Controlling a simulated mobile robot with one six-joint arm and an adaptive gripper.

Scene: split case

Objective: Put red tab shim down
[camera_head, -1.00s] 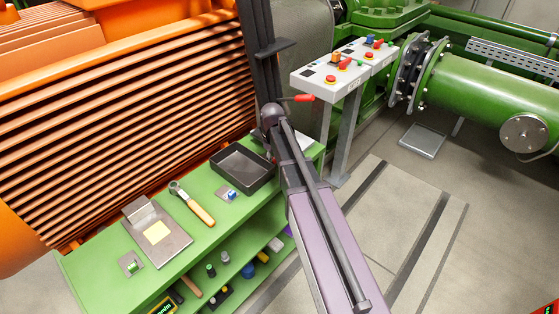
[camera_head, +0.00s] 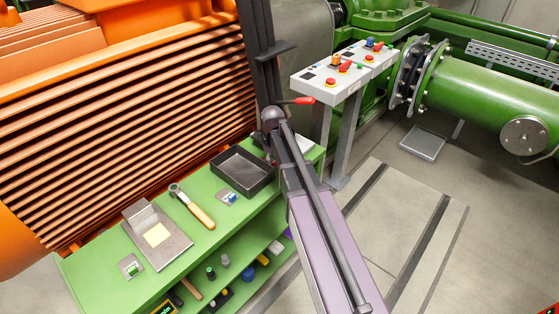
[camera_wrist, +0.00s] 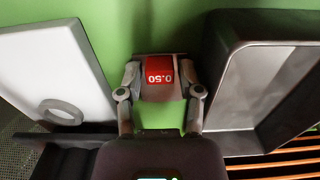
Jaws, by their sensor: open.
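The red tab shim (camera_wrist: 159,69), its tab marked 0.50, shows in the wrist view at the far end of my gripper (camera_wrist: 160,78). Grey metal shows around the red tab, and the green bench top (camera_wrist: 170,115) is close behind it. My two fingers stand apart, one on each side of the shim. I cannot tell whether the shim rests fully on the bench or whether a finger touches it. In the head view my arm hides the gripper and the red tab shim.
A dark open tray (camera_head: 246,173) stands close beside my gripper, on the right in the wrist view (camera_wrist: 232,90). A pale block with a ring (camera_wrist: 88,80) is on the left. Blue tab (camera_head: 228,197) and green tab (camera_head: 131,268) shims, a wooden-handled tool (camera_head: 197,212) and a plate (camera_head: 170,249) lie along the bench.

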